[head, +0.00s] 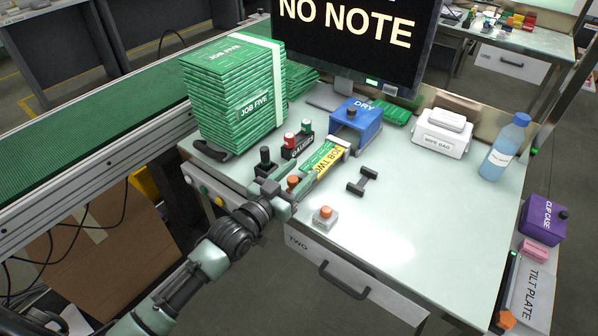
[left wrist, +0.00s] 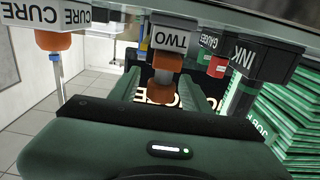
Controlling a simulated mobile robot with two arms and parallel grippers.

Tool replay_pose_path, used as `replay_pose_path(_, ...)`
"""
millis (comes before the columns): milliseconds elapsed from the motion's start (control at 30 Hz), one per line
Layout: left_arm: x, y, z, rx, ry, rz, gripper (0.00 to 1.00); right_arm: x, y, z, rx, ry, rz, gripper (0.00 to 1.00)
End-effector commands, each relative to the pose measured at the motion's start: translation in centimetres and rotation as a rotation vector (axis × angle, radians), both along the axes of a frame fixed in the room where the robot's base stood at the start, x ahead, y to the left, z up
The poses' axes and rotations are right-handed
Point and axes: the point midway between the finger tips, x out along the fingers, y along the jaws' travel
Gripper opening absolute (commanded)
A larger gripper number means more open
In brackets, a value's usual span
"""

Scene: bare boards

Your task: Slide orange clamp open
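The orange clamp (head: 293,181) stands at the near left end of the green and yellow JOB TWO strip (head: 325,160) on the bench. In the left wrist view, seen upside down, an orange knob (left wrist: 160,93) hangs below a grey block marked TWO (left wrist: 172,38). My left gripper (head: 287,197) is right beside the clamp in the head view. In the left wrist view its two fingers (left wrist: 165,88) are apart, one on each side of the orange knob. Gaps seem to show between the knob and the fingers; contact cannot be told. My right gripper is not in view.
An orange-topped button (head: 325,213) sits close by on the right, a black-topped block (head: 265,160) close on the left. A blue DRY box (head: 356,124) stands at the strip's far end. A tall stack of green boards (head: 235,95) rises behind. The right bench surface is mostly clear.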

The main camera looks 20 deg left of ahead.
Motion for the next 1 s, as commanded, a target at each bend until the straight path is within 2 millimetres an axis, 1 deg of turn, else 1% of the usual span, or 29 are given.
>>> replay_pose_path(133,-0.1,0.0,0.1,0.000,-0.001,0.000,0.47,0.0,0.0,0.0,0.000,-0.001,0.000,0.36)
replay_pose_path(233,-0.7,0.3,0.0,0.000,0.000,0.001,0.47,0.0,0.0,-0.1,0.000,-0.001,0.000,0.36)
replay_pose_path(500,-5.1,1.9,-0.2,0.002,0.002,0.000,0.47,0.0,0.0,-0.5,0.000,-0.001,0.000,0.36)
replay_pose_path(633,-6.6,2.5,-0.1,-0.001,0.001,0.001,0.47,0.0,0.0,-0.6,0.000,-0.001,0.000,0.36)
replay_pose_path(800,-7.4,2.8,0.0,0.000,-0.001,0.001,0.47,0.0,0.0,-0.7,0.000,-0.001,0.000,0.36)
replay_pose_path(1000,-7.4,2.8,0.1,0.000,-0.001,0.001,0.47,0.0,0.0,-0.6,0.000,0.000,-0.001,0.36)
